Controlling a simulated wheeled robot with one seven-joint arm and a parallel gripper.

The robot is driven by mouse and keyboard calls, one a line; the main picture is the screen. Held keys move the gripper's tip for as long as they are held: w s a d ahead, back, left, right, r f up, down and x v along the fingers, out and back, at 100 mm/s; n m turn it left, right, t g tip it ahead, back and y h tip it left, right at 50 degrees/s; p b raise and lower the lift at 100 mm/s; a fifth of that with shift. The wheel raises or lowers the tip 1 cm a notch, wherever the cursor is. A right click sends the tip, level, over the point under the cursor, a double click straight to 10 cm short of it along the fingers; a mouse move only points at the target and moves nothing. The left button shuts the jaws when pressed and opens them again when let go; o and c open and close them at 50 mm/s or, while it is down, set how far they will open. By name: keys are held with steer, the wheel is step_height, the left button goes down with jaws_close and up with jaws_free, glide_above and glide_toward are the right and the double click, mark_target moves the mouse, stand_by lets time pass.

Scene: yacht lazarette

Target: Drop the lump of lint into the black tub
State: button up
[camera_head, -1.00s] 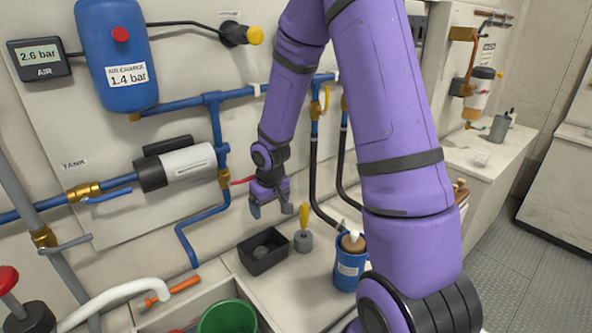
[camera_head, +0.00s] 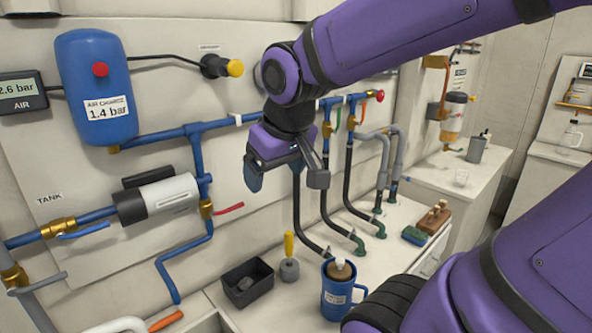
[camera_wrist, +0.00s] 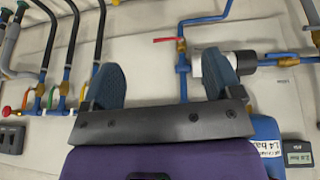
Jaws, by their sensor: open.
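The black tub (camera_head: 234,294) stands on the white counter, below the blue pipework in the head view. A grey lump (camera_head: 245,284), which looks like the lump of lint, lies inside it on the tub's floor. My gripper (camera_head: 287,180) is open and empty, well above the tub and a little to its right in the picture. In the wrist view my gripper (camera_wrist: 164,80) shows its two blue-grey fingers spread wide with nothing between them. The tub and the lump are not visible in the wrist view.
A grey pot with a yellow-handled tool (camera_head: 289,268) stands right of the tub. A blue mug (camera_head: 338,297) holding a tan-and-white item is further right. Black hoses (camera_head: 300,215) run down behind. Blue pipes and a wall-mounted cylinder (camera_head: 165,197) are to the left.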

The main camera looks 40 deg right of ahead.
steer(key=s+a+r, duration=0.1)
steer(key=s+r, duration=0.1)
steer(key=s, duration=0.4)
steer(key=shift+s+a+r+t+y, duration=0.2)
steer(key=shift+s+r+t+y, duration=0.1)
steer(key=shift+s+y, duration=0.1)
steer(key=shift+w, duration=0.1)
stand_by(1.8)
